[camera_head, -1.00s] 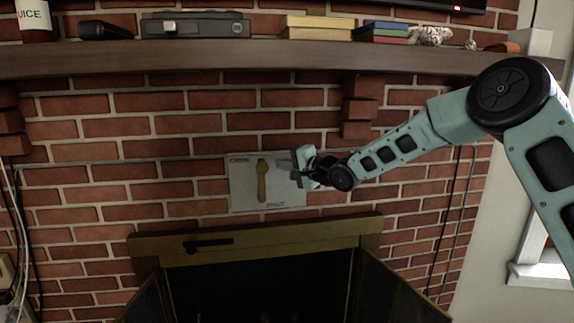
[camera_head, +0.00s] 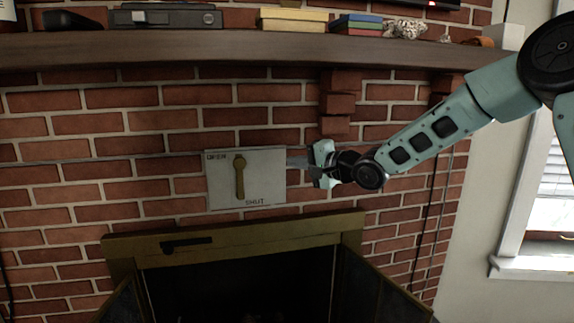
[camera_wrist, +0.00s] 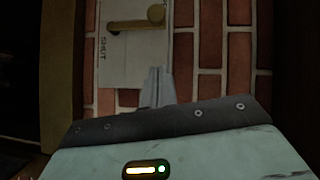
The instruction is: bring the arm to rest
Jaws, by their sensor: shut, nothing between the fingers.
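My gripper (camera_head: 298,163) is shut and empty, just right of a pale plate on the brick wall, in the head view. The plate (camera_head: 267,180) reads OPEN at its top left and SHUT at the bottom. A brass handle (camera_head: 240,178) on the plate hangs straight down toward SHUT. In the wrist view, my shut fingers (camera_wrist: 158,80) point toward the plate (camera_wrist: 119,66), and the handle (camera_wrist: 132,24) lies beyond them with its round hub. No contact between fingers and handle shows.
A wooden mantel (camera_head: 180,46) runs above, holding a black device (camera_head: 165,15), boxes and books (camera_head: 358,24). Below is a brass-framed fireplace (camera_head: 235,233) with open doors. A brick corbel (camera_head: 339,103) juts out above my gripper. A window (camera_head: 552,200) is at the right.

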